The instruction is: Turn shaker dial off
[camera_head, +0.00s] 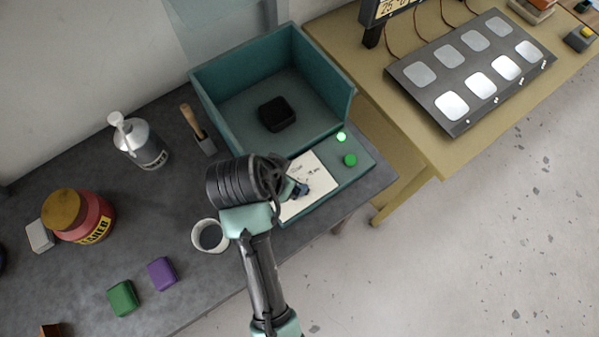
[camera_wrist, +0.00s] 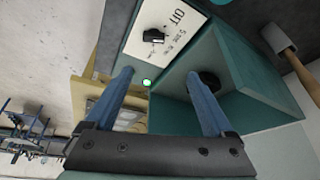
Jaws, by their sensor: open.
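The shaker (camera_head: 207,107) is a teal open-topped box with a control panel along its front. The dial (camera_wrist: 153,37) is a small black knob on the white label plate (camera_head: 318,174), under printed text in the wrist view. In the head view I cannot make the dial out beside my gripper (camera_head: 298,189), which hangs over the plate. In the wrist view my gripper (camera_wrist: 157,78) has its two blue fingers wide apart with nothing between them. The dial lies beyond the fingertips, apart from them. A green light (camera_head: 341,136) glows on the panel, with a green button (camera_head: 350,159) near it.
A black block (camera_head: 277,114) sits in the shaker box. A white cup (camera_head: 209,236) stands close left of my arm. A bottle (camera_head: 142,143), a wood-handled tool (camera_head: 197,127), a red jar (camera_head: 80,216) and green and purple blocks are further left. A yellow table (camera_head: 425,150) stands right.

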